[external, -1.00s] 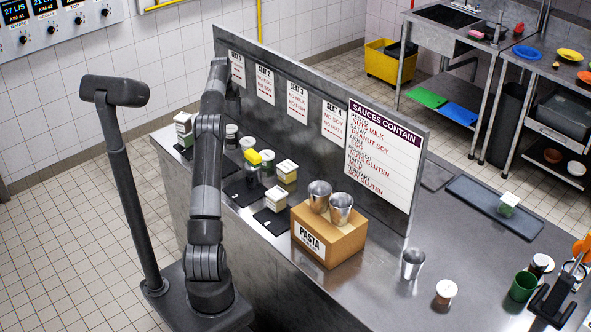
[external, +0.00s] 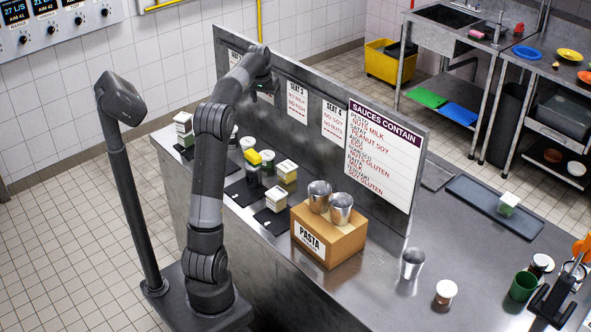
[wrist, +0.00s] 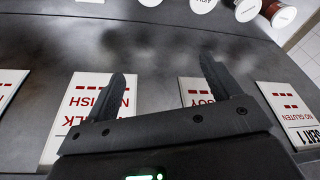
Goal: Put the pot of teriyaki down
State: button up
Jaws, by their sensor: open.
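My gripper (wrist: 164,80) is open, with nothing between its two dark fingers. In the wrist view it faces the upright metal divider with its seat cards. In the external view the end of my arm (external: 260,66) is raised beside the divider, above the counter. I cannot tell which pot is the teriyaki, as no pot label is readable. White-lidded pots stand on the counter, one behind the yellow-topped container (external: 247,142) and one at the front right (external: 445,291). Several lidded pots, one of them reddish-brown (wrist: 268,10), show at the wrist view's top edge.
The divider (external: 390,110) runs along the counter and carries the sauces sign (external: 383,155). A pasta box (external: 325,243) with two metal cups on it stands mid-counter.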

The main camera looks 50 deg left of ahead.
jog(key=s+d+r+m+t, duration=0.1)
jog(key=s+d, duration=0.5)
jog(key=d, duration=0.5)
jog(key=s+d+r+m+t, duration=0.1)
jog(key=s+d, duration=0.4)
jog(key=d, duration=0.6)
jog(key=s+d+f+m, duration=0.1)
jog(key=s+d+f, duration=0.2)
jog(key=s, duration=0.3)
jog(key=s+d+f, duration=0.3)
jog(key=s+d, duration=0.2)
jog(key=s+d+f+m+t+h, duration=0.1)
jog(key=s+d+f, duration=0.2)
jog(key=s+d, duration=0.2)
jog(key=shift+s+f+m, duration=0.3)
jog(key=shift+s+f, duration=0.1)
jog(key=shift+s, duration=0.45)
